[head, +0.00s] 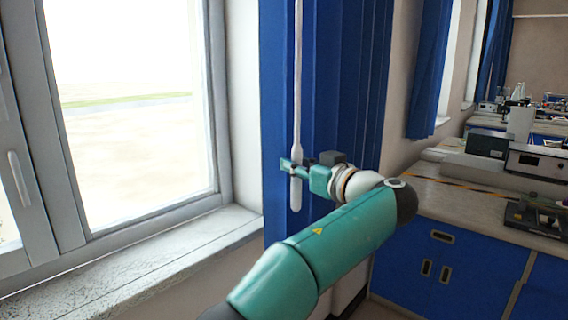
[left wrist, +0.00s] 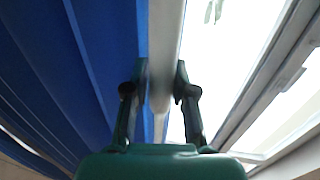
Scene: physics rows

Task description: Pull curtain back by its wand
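The blue curtain (head: 335,80) hangs gathered in folds at the right side of the window; it fills the left of the left wrist view (left wrist: 60,60). Its white wand (head: 297,75) hangs in front of the curtain, with a thicker handle at the lower end. My left gripper (head: 291,166) is at that handle, with the handle's tip showing below it. My right gripper is not in view.
A window (head: 130,100) with a pale sill (head: 150,255) stands left of the curtain. Right of my left arm is a lab bench (head: 465,195) with blue cabinets and instruments on top. Another blue curtain (head: 430,70) hangs farther back.

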